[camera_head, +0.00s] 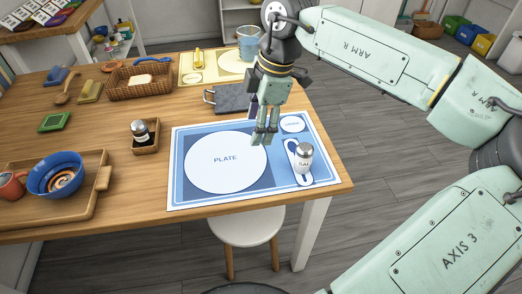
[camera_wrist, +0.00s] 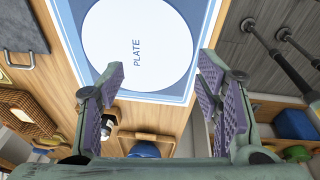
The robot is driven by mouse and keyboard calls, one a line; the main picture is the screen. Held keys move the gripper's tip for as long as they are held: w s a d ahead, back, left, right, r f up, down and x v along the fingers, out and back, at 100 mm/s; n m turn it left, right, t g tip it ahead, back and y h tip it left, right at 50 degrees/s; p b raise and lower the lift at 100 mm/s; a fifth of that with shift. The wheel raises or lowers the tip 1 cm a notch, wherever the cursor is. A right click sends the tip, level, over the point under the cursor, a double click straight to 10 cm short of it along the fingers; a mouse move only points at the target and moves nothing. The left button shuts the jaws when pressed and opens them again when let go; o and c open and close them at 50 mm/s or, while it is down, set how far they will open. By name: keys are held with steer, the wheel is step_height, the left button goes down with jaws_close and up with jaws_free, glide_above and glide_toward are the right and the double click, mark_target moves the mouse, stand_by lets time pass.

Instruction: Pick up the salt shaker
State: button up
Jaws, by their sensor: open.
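The salt shaker (camera_head: 303,160), white with a metal top and partly readable lettering, stands upright on the right part of the blue place mat (camera_head: 210,197). My gripper (camera_head: 265,138) is open and empty above the mat, to the left of the shaker and apart from it. In the wrist view my open gripper (camera_wrist: 162,72) has the printed plate circle (camera_wrist: 137,45) between and beyond its fingers. I cannot make out the salt shaker in the wrist view.
A dark-bodied shaker (camera_head: 140,132) stands in a small wooden box (camera_head: 152,147) at left. A tray (camera_head: 85,207) holds a blue bowl (camera_head: 55,175) and a cup (camera_head: 11,186). A dark slate board (camera_head: 231,98) lies behind the mat. The table's front and right edges are near the shaker.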

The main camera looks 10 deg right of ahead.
mark_target(306, 147)
steer(key=d+m+h, duration=0.1)
steer(key=d, duration=0.2)
steer(key=s+d+m, duration=0.1)
steer(key=d, duration=0.3)
steer(key=s+d+m+h, duration=0.1)
steer(key=d, duration=0.3)
steer(key=shift+d+f+m+g+h, duration=0.1)
steer(key=shift+f+m+g+h, duration=0.05)
steer(key=shift+m+g+h, duration=0.2)
steer(key=shift+s+d+f, duration=0.15)
steer(key=shift+f, duration=0.15)
step_height(306, 147, down, 5)
steer(key=b, duration=0.2)
steer(key=shift+r+b, duration=0.1)
steer(key=shift+b, duration=0.3)
steer(key=f, duration=0.2)
steer(key=w+f+b, duration=0.1)
steer(key=f, duration=0.2)
steer(key=shift+f, duration=0.15)
steer(key=shift+c, duration=0.4)
steer(key=c, duration=1.2)
steer(key=shift+c, duration=0.3)
